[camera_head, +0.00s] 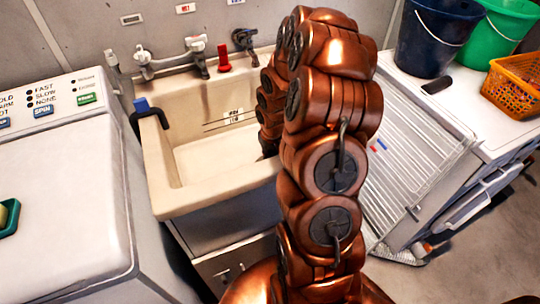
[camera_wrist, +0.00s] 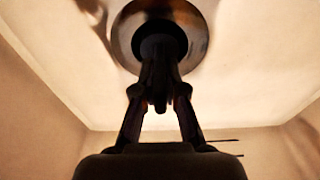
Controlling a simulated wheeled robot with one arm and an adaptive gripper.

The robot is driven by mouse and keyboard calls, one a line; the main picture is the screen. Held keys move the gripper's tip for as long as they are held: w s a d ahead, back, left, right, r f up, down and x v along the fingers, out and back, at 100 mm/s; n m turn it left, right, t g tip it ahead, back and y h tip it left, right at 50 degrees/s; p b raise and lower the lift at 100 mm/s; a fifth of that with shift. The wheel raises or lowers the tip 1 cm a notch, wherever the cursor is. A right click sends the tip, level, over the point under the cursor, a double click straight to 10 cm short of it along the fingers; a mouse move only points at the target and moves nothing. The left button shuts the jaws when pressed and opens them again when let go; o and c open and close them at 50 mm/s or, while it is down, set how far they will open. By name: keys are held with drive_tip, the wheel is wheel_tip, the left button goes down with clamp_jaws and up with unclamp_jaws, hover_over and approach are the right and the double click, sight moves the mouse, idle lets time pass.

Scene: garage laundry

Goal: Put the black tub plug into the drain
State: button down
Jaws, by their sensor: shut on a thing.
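In the wrist view the metal drain ring (camera_wrist: 123,36) lies in the pale floor of the tub, ahead of my gripper (camera_wrist: 160,80). My fingers are close together and shut on the black tub plug (camera_wrist: 159,45), a dark round shape that appears within the ring. The picture is too dark to tell whether the plug is seated in the drain or just above it. In the head view my arm reaches down into the beige utility sink (camera_head: 172,200). The arm and sink wall hide the drain, the plug and most of my gripper there.
Taps (camera_head: 197,55) and a red-handled fitting (camera_head: 224,58) line the sink's back. A blue and black item (camera_head: 145,108) hangs on the left rim. A white washer (camera_head: 65,190) stands left. A blue bucket (camera_head: 433,38), green bucket (camera_head: 500,35) and orange basket (camera_head: 520,85) stand right.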

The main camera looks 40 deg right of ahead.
drive_tip(key=shift+f, duration=0.2)
drive_tip(key=c, duration=1.2)
unclamp_jaws()
drive_tip(key=shift+r, duration=0.1)
drive_tip(key=shift+r, duration=0.55)
drive_tip(key=r, duration=0.3)
drive_tip(key=s+r, duration=0.1)
drive_tip(key=r, duration=0.3)
drive_tip(key=r+b, duration=0.1)
drive_tip(key=r, duration=0.3)
drive_tip(key=shift+s+a+r, duration=0.2)
